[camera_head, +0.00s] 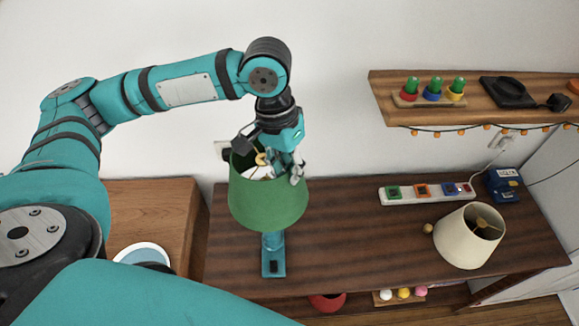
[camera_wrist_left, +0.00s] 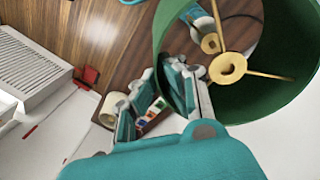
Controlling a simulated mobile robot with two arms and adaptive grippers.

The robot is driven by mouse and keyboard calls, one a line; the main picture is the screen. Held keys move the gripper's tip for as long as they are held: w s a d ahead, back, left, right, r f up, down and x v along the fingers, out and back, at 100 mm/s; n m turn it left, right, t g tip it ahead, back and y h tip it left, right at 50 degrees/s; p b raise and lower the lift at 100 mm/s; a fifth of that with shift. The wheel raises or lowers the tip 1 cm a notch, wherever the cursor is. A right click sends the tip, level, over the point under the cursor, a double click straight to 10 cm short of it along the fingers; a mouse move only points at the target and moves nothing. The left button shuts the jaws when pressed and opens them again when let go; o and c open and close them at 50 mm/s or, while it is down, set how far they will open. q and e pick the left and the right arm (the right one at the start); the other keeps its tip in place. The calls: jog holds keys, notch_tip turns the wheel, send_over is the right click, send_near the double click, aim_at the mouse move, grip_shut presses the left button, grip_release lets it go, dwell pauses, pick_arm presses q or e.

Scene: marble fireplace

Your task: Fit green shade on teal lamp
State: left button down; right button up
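The green shade (camera_head: 268,205) is over the upper part of the teal lamp (camera_head: 273,262), whose lower stem and base show below it. My left gripper (camera_head: 285,172) is at the shade's top rim on the right side. In the left wrist view, my left gripper (camera_wrist_left: 150,100) has its fingers apart, one by the green shade's (camera_wrist_left: 285,95) wall and one outside it. The shade's brass ring (camera_wrist_left: 228,68) appears offset from a smaller brass piece (camera_wrist_left: 210,42) below it. I cannot tell whether the shade is seated. My right gripper is out of view.
A cream shade (camera_head: 465,238) lies tilted on the dark wooden table (camera_head: 345,225). Behind it are a white power strip (camera_head: 405,193) and a blue box (camera_head: 505,184). The table's middle is clear.

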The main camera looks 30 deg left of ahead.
pick_arm(q)
notch_tip(320, 180, down, 7)
jog(key=b, duration=0.2)
dwell(2.2)
jog(key=c, duration=1.4)
grip_release()
notch_tip(320, 180, up, 12)
jog(key=a, duration=0.2)
jog(key=shift+f, duration=0.15)
